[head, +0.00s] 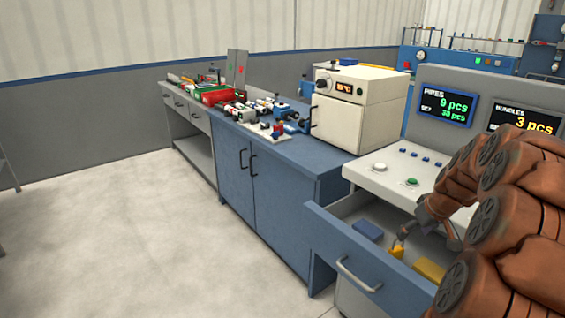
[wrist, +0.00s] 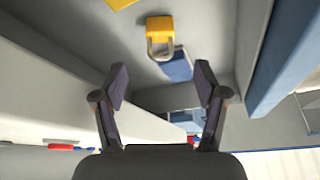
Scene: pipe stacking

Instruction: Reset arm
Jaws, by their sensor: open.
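My arm comes in from the right in the head view. My gripper (head: 440,222) is over the open drawer (head: 345,262) below the control panel. In the wrist view my gripper (wrist: 160,80) has its two fingers spread, with nothing held between them. A yellow padlock (wrist: 160,28) with a grey shackle lies in the drawer beyond the fingertips; it also shows in the head view (head: 397,250). A blue object (wrist: 178,66) lies by the shackle. A yellow block (head: 429,269) lies at the drawer's right, partly hidden by my arm.
The pulled-out drawer front juts into the floor space. The control panel (head: 410,190) with buttons and screens stands above it. A white oven (head: 360,110) and a blue cabinet (head: 265,180) with clamps and parts stand to the left. The floor (head: 120,240) at left is clear.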

